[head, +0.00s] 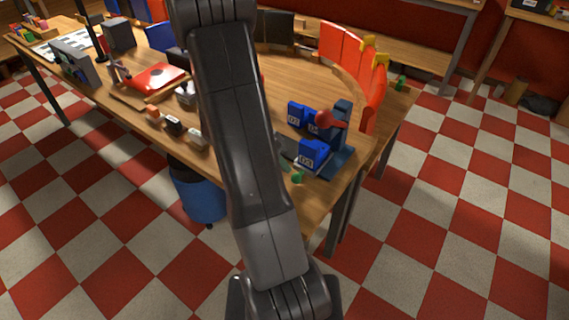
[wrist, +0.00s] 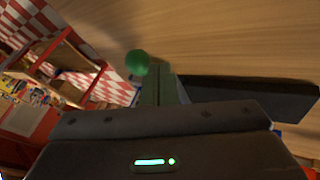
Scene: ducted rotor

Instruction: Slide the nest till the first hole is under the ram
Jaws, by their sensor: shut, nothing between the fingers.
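A blue press (head: 341,135) with a red ball-ended part (head: 325,120) stands near the right end of the wooden table. Blue blocks with white number labels stand around it, one in front (head: 314,154) marked 03. A dark flat piece, possibly the nest, lies among them; a dark slab (wrist: 250,97) also shows in the wrist view. A green knob (head: 297,177) sits near the table's front edge and appears as a green ball (wrist: 137,62) by my gripper (wrist: 162,78). My gripper is shut, its fingers close beside the knob; contact is unclear. Nest holes are not visible.
My arm hides part of the table middle. Curved red panels (head: 345,55) stand behind the press. Small blocks (head: 173,126) and a red-topped item (head: 157,78) lie to the left. A blue bin (head: 200,200) stands on the floor.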

